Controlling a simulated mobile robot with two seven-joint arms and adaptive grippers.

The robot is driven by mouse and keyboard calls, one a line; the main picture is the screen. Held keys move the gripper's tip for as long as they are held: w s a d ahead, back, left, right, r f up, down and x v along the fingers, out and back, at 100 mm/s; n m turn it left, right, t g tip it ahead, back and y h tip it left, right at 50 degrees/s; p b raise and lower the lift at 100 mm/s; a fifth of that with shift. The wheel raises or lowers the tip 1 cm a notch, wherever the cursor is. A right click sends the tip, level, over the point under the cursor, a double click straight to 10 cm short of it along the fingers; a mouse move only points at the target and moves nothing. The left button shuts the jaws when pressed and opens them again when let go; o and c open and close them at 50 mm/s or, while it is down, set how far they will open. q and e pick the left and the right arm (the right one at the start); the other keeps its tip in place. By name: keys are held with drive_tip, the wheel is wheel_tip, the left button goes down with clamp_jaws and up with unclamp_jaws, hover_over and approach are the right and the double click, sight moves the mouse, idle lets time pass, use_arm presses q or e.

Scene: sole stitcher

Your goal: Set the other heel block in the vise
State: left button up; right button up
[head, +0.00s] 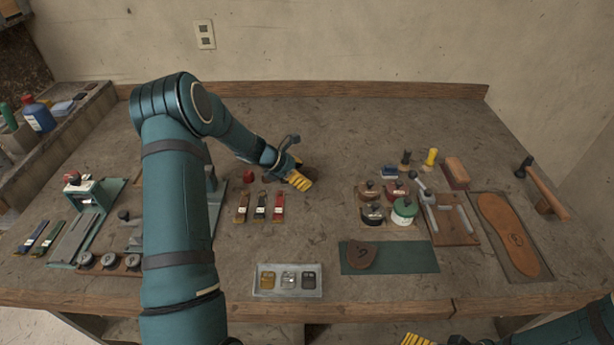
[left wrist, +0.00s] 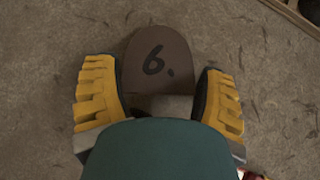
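My left gripper (head: 297,179) is low over the middle of the bench. In the left wrist view its yellow fingers (left wrist: 160,100) are apart, on either side of a brown heel block (left wrist: 157,55) marked "6". The block lies on the bench; I cannot tell whether a finger touches it. In the head view the gripper mostly hides this block. Another brown heel block (head: 361,256) lies on the green mat (head: 408,257). A wooden board with grey metal jaws and a lever, seemingly the vise (head: 450,230), stands at right. My right gripper (head: 416,340) is cut off at the bottom edge.
Several pots (head: 404,211) stand left of the vise. A sole (head: 510,235) lies right of it. Red, black and tan tools (head: 260,207) lie in front of my left gripper, with a grey tray (head: 288,293) nearer the front edge. My left arm hides part of the teal equipment at left.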

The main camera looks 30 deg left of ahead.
use_arm(q)
drive_tip(key=shift+c, duration=1.1)
wheel_tip(320, 180, up, 10)
drive_tip(key=p, duration=0.2)
drive_tip(key=s+d+r+n+t+y, duration=0.15)
drive_tip(key=s+d+r, duration=0.3)
drive_tip(key=d, duration=0.55)
drive_tip(key=s+d+r+n+y, duration=0.25)
drive_tip(key=s+d, duration=0.25)
drive_tip(key=d, duration=0.6)
wheel_tip(320, 180, down, 8)
drive_tip(key=s+n+y, duration=0.1)
drive_tip(key=s+n, duration=0.1)
drive_tip(key=n, duration=0.2)
drive_tip(key=shift+a+f+t+y, duration=0.15)
drive_tip(key=shift+f+t+y, duration=0.05)
drive_tip(key=shift+t+y, duration=0.2)
drive_tip(key=shift+s, duration=0.15)
